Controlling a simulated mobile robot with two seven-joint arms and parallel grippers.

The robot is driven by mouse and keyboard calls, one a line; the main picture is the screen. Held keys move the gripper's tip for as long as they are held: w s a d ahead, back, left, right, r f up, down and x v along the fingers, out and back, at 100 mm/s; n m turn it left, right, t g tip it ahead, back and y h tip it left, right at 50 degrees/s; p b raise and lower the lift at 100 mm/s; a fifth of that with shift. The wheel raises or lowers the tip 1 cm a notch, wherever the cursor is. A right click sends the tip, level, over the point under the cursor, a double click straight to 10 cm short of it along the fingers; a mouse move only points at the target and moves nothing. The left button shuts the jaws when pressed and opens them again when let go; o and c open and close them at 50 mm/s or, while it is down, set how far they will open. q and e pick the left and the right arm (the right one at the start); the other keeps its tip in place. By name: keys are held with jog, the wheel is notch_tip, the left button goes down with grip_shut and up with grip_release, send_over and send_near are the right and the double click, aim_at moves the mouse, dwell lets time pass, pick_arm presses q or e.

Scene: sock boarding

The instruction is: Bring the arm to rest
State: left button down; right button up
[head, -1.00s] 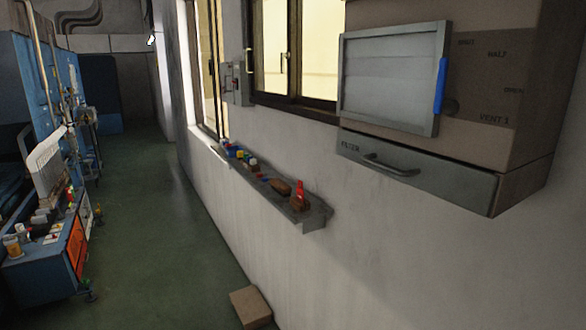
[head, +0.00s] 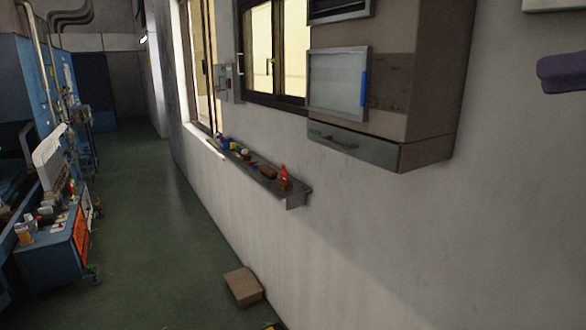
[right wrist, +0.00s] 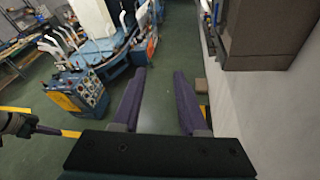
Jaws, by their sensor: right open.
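My right gripper (right wrist: 158,75) is open in the right wrist view. Its two purple fingers stand apart with nothing held between them, and green floor shows in the gap. In the head view, a purple part of my right gripper (head: 562,72) shows at the right edge in front of the white wall, cut off by the frame. At the left edge of the right wrist view is a grey arm end with a purple piece (right wrist: 48,129), perhaps my left gripper; its jaw state is unclear. No left gripper shows in the head view.
A wall cabinet (head: 430,100) juts from the wall on the right. A narrow ledge (head: 297,199) with small items runs under the window. A cardboard box (head: 243,286) lies on the floor by the wall. Blue machinery (head: 45,265) stands at left. The green floor (head: 150,220) between is clear.

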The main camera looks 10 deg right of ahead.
jog(key=w+a+f+g+y+p, duration=0.1)
jog(key=w+a+g+y+p, duration=0.1)
jog(key=w+a+g+p, duration=0.45)
jog(key=w+a+f+g+y+p, duration=0.2)
jog(key=a+p, duration=0.1)
jog(key=a, duration=0.7)
jog(key=w+d+r+m+t+b, duration=0.1)
jog(key=w+d+r+m+t, duration=0.5)
jog(key=w+r+m+t, duration=0.6)
jog(key=w+d+r+m+t+h, duration=0.25)
jog(key=d+m+t+h, duration=0.35)
jog(key=d+m+h, duration=0.4)
jog(key=s+d+f+m+g+h, duration=0.2)
jog(key=d+f+m+g+h, duration=0.7)
jog(key=d+m, duration=0.35)
jog(key=s+f+m+g, duration=0.5)
jog(key=s+f+g, duration=0.1)
jog(key=f, duration=0.5)
jog(key=s+a+f+n+g+y, duration=0.1)
jog(key=s+a+f+g+y, duration=0.1)
jog(key=s+a+f, duration=0.6)
jog(key=s+a+f+g+y, duration=0.2)
jog(key=s+a+f, duration=0.25)
jog(key=s, duration=0.55)
jog(key=s+a+r+y, duration=0.2)
jog(key=s+a, duration=0.6)
jog(key=s, duration=0.5)
jog(key=shift+r+n+y, duration=0.2)
jog(key=shift+n+y, duration=0.15)
jog(key=shift+y, duration=0.05)
